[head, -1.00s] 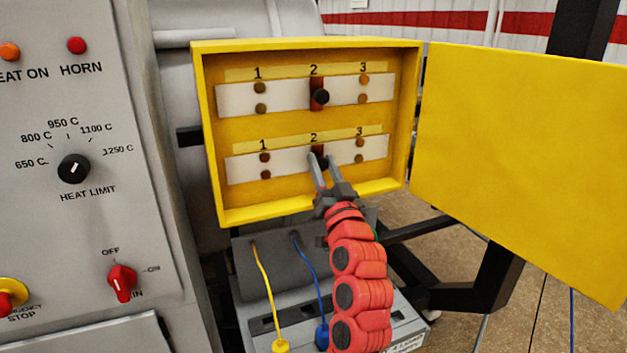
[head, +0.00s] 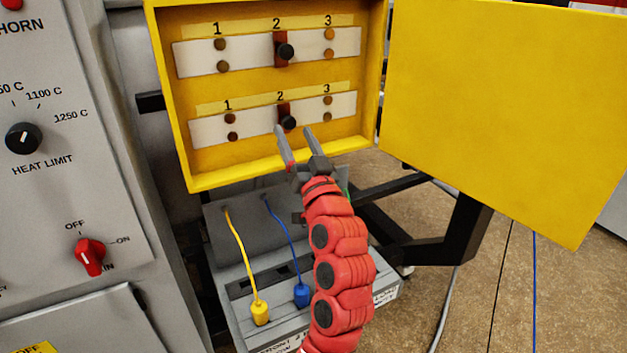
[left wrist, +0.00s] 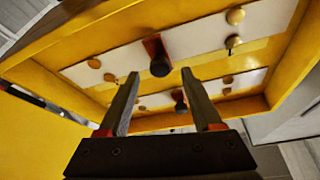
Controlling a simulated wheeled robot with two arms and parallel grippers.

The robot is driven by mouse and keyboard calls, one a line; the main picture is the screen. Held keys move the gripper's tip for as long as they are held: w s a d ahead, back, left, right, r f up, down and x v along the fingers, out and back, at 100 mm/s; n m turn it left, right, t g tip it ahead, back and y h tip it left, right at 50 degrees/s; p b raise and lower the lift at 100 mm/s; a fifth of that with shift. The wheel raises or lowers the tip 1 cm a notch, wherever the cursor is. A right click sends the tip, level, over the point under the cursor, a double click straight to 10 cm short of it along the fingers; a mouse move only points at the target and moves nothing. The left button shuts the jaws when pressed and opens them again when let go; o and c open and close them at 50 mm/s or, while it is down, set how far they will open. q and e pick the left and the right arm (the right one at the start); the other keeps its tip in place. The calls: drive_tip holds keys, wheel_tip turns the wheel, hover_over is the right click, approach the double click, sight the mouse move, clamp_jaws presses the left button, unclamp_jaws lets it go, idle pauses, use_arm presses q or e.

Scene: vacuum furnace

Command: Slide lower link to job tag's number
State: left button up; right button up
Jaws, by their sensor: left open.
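The lower link (head: 282,115) is a dark red bar with a black knob (head: 288,122), under number 2 on the lower white strip in the yellow box. My left gripper (head: 294,130) is open, its fingertips just below and in front of that knob, with nothing held. In the left wrist view the box looks upside down, and the nearer knob (left wrist: 160,66) appears between the open fingers (left wrist: 160,74). I cannot tell whether they touch it. The upper link (head: 281,42) also sits at 2. No job tag can be made out. My right gripper is not in view.
The box's yellow door (head: 490,115) stands open to the right. The grey control panel (head: 60,190) is at the left. Below the box is a grey unit (head: 262,270) with a yellow and a blue cable. The box's lower rim (head: 285,165) lies close under my gripper.

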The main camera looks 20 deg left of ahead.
use_arm(q)
drive_tip(key=b+v, duration=0.3)
drive_tip(key=v, duration=1)
drive_tip(key=shift+s+d, duration=0.15)
drive_tip(key=shift+d, duration=0.1)
